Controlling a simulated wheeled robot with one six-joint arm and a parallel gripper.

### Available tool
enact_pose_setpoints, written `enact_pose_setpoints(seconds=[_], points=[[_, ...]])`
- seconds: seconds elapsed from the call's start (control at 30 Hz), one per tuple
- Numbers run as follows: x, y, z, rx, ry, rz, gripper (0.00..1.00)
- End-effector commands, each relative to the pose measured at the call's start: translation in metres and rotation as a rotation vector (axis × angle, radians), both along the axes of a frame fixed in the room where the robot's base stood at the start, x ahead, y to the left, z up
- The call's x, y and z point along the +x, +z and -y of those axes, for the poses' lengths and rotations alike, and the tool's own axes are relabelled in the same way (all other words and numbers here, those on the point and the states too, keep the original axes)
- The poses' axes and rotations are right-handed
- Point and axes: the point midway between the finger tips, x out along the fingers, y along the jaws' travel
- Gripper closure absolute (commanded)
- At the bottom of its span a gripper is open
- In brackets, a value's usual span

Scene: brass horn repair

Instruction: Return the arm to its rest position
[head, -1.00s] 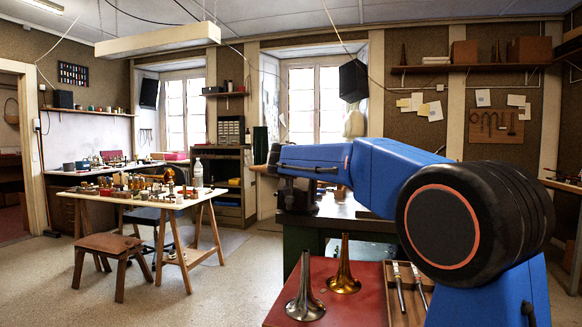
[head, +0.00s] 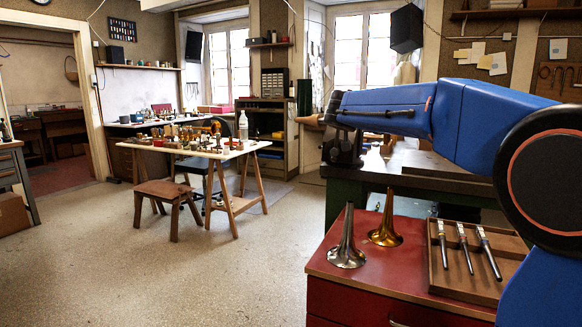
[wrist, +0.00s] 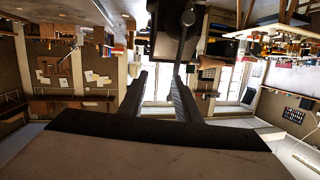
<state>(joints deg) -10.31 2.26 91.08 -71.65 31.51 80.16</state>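My arm (head: 478,105) is a blue jointed arm. It reaches leftward across the head view, over the dark bench. My gripper (wrist: 155,75) shows in the wrist view as two dark parallel fingers. They stand apart, with only the distant window seen between them, so the gripper is open and empty. The wrist view is upside down. In the head view I cannot make out the fingertips clearly against the dark vise-like fixture (head: 342,150) at the arm's far end.
A red cabinet (head: 330,262) stands in front, with a silver horn bell (head: 347,243), a brass bell (head: 385,225) and a wooden tray (head: 440,278) of three tools. A cluttered trestle table (head: 235,152) and a stool (head: 168,192) stand left. The floor (head: 200,270) between is clear.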

Motion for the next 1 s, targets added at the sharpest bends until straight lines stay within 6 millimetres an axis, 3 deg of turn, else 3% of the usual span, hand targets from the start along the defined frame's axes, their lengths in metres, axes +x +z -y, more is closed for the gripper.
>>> enact_pose_setpoints(seconds=[0.2, 0.5, 0.77, 1.0], points=[[-0.094, -0.042, 0.04, -0.012, -0.042, -0.165, 0.7], [-0.229, -0.122, 0.069, -0.011, -0.033, -0.418, 0.7], [-0.347, -0.204, 0.07, 0.012, 0.043, -0.633, 0.7], [-0.453, -0.283, 0.052, 0.05, 0.172, -0.803, 0.7]])
